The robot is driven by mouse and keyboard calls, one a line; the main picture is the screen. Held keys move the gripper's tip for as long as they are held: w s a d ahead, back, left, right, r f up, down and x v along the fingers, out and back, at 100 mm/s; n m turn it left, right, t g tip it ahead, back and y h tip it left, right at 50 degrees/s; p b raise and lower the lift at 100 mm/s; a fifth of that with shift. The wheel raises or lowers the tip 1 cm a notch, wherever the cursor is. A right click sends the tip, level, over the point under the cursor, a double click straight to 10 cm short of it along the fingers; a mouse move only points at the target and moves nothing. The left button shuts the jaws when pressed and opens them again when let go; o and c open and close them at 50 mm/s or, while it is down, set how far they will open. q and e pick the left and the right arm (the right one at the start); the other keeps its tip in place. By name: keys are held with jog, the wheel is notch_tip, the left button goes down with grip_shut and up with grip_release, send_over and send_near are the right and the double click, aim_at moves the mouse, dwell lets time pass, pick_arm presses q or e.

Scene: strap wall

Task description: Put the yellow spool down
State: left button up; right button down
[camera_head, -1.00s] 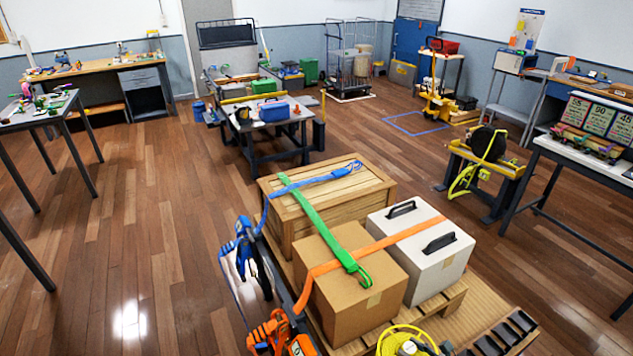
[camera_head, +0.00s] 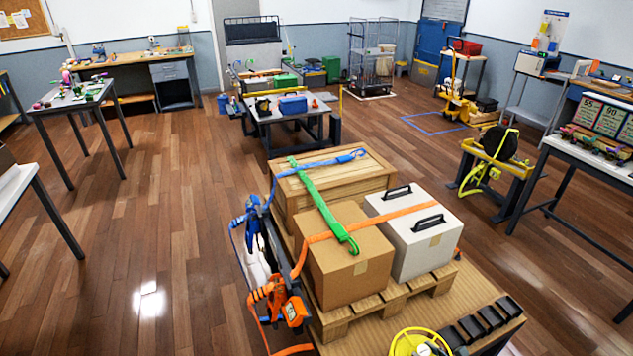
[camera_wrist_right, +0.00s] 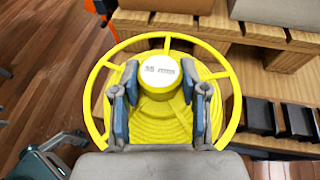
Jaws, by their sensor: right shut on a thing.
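The yellow spool (camera_head: 418,343) is at the bottom edge of the head view, partly cut off. In the wrist view, the yellow spool (camera_wrist_right: 160,106) shows an open spoked rim, a coiled yellow body and a hub with a white label. My right gripper (camera_wrist_right: 158,84) has its two blue-padded fingers on either side of the hub, shut on it. I cannot tell whether the spool's underside touches anything. A grey-teal jointed part at the lower left of the wrist view may be my left gripper (camera_wrist_right: 45,154); its jaw state is unclear.
A cardboard box (camera_head: 348,268), a white case (camera_head: 425,247) and a wooden crate (camera_head: 345,190) stand strapped on a pallet (camera_head: 385,305). Blue and orange ratchets hang at its left. Black blocks (camera_head: 488,318) line the wooden surface right of the spool.

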jog(key=shift+w+a+f, duration=0.2)
jog(key=shift+w, duration=0.2)
jog(key=shift+a, duration=0.2)
pick_arm(q)
jog(key=shift+w+d+r, duration=0.1)
jog(key=shift+w+d, duration=0.05)
jog(key=shift+w, duration=0.35)
